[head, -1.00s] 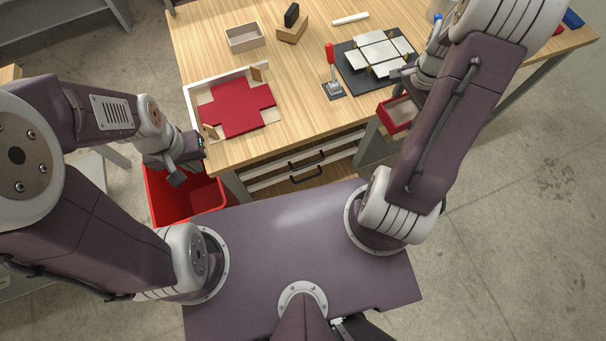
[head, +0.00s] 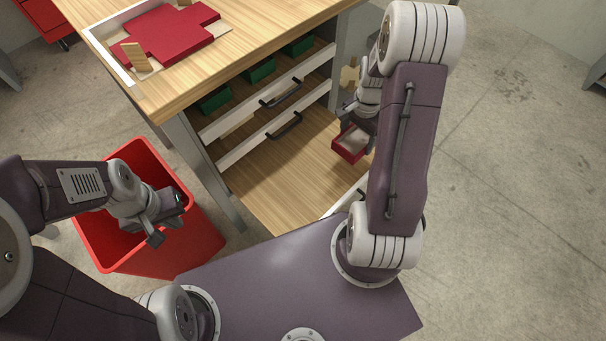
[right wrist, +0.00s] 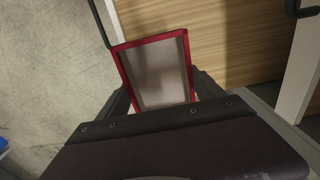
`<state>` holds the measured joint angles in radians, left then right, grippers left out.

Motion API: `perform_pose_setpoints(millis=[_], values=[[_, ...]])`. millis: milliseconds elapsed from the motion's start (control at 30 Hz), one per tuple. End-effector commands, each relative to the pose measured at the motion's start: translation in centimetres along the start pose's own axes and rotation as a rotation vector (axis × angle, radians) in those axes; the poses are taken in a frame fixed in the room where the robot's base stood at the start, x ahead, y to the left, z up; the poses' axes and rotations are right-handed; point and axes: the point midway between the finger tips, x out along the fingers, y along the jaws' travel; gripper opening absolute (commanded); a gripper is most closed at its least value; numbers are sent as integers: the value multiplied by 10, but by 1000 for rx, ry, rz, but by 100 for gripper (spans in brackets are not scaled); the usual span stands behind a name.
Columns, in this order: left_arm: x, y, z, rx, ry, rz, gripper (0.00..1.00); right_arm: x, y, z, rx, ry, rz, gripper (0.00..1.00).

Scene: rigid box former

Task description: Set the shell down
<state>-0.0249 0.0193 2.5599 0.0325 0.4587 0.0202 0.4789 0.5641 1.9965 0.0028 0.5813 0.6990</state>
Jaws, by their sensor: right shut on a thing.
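The shell (head: 352,143) is a small open box with red sides and a pale inside. My right gripper (head: 362,124) is shut on it and holds it low, in front of the right part of the workbench. In the right wrist view the shell (right wrist: 157,76) sits between the fingers with its open side to the camera. A wooden surface (head: 280,185) lies below the drawers; I cannot tell how far the shell is above it. My left gripper (head: 168,226) looks open and empty, over the red bin.
The red bin (head: 205,243) stands at the left. Two white-fronted drawers (head: 235,147) with black handles and green bins (head: 258,71) are under the tabletop (head: 215,52). A red cross-shaped blank (head: 165,33) lies in a white frame on top. Bare floor (head: 510,180) is at the right.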

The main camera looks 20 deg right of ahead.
Motion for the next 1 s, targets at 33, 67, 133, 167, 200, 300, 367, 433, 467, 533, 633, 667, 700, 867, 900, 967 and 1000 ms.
perform_pose_setpoints(millis=[33,67,133,167,200,300,367,433,467,533,633,667,700,867,900,967,1000], values=[[4,0,0,0,0,0,0,4,-1,0,-2,1,-1,36],[4,0,0,0,1,0,0,4,-1,0,-2,1,-1,36],[3,0,0,0,1,0,0,3,-1,0,-2,1,-1,36],[4,0,0,0,1,0,0,3,-1,1,-3,0,0,36],[6,0,0,0,1,0,0,6,-2,4,-5,0,0,36],[19,0,2,0,1,0,0,22,-10,23,-10,-1,1,36],[29,-1,3,0,0,0,0,34,-17,39,-11,0,1,36],[39,-1,4,0,0,0,0,47,-24,58,-11,-1,1,36],[43,-1,4,0,0,0,0,52,-28,66,-12,0,0,36],[51,-1,5,0,0,0,0,62,-35,82,-11,0,0,36],[58,-1,6,0,0,0,0,71,-42,99,-8,0,0,36],[59,-1,6,0,0,0,0,72,-43,102,-6,0,0,36],[60,-1,6,0,0,0,0,73,-44,105,-5,0,0,36],[60,-1,6,0,0,0,0,73,-46,108,-1,1,-1,36],[62,-1,6,0,0,0,0,76,-46,108,-1,0,0,36],[69,-1,7,0,0,0,0,85,-45,108,-1,0,0,36],[75,-2,8,0,0,0,0,94,-45,108,-1,0,1,36]])
